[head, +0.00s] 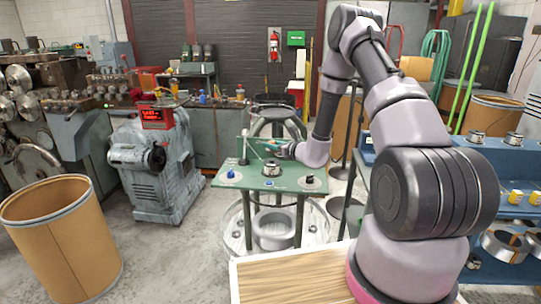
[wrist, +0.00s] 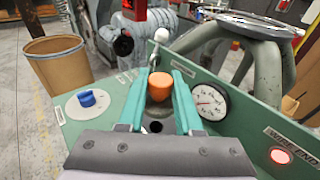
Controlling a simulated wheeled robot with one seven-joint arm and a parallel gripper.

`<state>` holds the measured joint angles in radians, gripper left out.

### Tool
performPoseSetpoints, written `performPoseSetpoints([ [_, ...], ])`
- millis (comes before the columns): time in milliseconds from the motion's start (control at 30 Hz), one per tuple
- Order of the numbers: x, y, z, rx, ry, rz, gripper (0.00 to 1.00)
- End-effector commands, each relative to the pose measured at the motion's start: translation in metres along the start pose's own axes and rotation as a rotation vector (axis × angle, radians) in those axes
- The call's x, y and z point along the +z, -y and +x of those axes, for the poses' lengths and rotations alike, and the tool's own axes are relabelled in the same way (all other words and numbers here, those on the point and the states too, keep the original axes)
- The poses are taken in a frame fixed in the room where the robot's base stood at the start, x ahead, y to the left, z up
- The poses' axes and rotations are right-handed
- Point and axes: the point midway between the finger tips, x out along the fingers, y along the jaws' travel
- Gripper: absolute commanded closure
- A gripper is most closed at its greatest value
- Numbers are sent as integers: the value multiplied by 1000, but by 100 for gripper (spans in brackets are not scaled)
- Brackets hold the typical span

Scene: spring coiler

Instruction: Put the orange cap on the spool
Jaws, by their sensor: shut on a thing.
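The orange cap (wrist: 160,82) is held between the teal fingers of my gripper (wrist: 160,92) in the wrist view. Its lit top faces up and its side is in shadow. In the head view my gripper (head: 276,147) is over the back part of a green table (head: 245,184). A dark metal piece that looks like the spool (head: 271,168) stands in the middle of that table, below and in front of the gripper.
A blue knob on a white disc (head: 231,175) is at the table's left, and a dark knob on a disc (head: 310,180) at its right. A round gauge (wrist: 210,102) sits on the green panel. A white-balled lever (wrist: 161,36) rises nearby.

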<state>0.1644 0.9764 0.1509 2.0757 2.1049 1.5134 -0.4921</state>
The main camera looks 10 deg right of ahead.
Motion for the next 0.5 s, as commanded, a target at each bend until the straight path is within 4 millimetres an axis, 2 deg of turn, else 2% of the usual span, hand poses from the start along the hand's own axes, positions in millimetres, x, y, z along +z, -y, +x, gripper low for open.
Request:
performPoseSetpoints([
  [267, -37, 0, 5, -1, -1, 2, 100],
  [500, -39, 0, 6, 0, 0, 0, 100],
])
